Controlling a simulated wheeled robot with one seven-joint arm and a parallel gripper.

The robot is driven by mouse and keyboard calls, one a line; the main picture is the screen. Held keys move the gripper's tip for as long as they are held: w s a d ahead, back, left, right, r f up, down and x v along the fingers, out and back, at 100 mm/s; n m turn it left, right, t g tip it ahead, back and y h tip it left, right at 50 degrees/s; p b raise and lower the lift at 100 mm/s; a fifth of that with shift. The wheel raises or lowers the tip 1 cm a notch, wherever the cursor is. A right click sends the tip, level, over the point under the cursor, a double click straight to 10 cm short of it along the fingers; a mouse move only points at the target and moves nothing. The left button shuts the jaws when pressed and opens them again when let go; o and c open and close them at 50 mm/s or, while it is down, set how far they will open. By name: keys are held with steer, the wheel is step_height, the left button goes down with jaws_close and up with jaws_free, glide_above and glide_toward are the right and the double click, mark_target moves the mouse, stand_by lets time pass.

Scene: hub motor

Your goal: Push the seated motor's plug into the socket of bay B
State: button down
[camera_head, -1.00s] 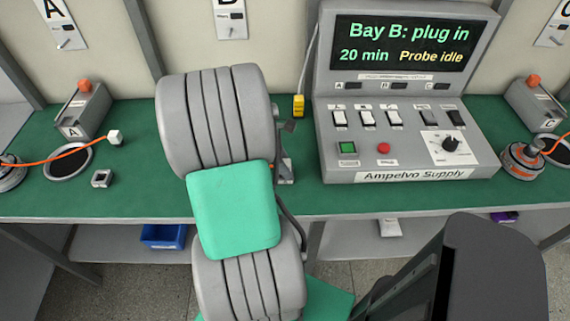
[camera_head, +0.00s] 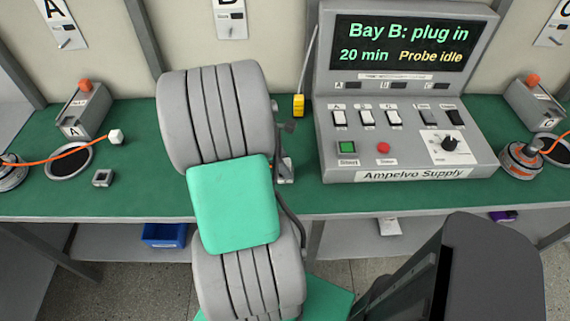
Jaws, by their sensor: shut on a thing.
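My own grey ribbed arm with its green panel stands across bay B, under the "B" card (camera_head: 231,18) on the back wall. It hides the seated motor, the plug and most of the bay. My gripper is behind the arm and I cannot make it out. A small grey part (camera_head: 285,169) shows at the arm's right edge on the green bench; I cannot tell whether it is the socket of bay B. A small dark piece sticks out above it, too small to identify. The supply's screen (camera_head: 400,44) reads "Bay B: plug in", "20 min" and "Probe idle".
The Ampelvo Supply console (camera_head: 405,130) stands just right of the arm. Bay A at left has a grey box (camera_head: 85,112), white plug (camera_head: 116,136) and small grey block (camera_head: 103,178). A motor (camera_head: 524,160) sits in bay C.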

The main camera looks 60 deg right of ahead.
steer(key=shift+a+f, duration=0.1)
steer(key=shift+f, duration=0.05)
steer(key=c, duration=1.1)
jaws_free()
steer(key=shift+f, duration=0.1)
steer(key=shift+o, duration=0.7)
steer(key=shift+s+a, duration=0.1)
steer(key=d+v, duration=0.1)
steer(key=v, duration=0.7)
steer(key=shift+a+p, duration=0.2)
steer(key=shift+p, duration=0.2)
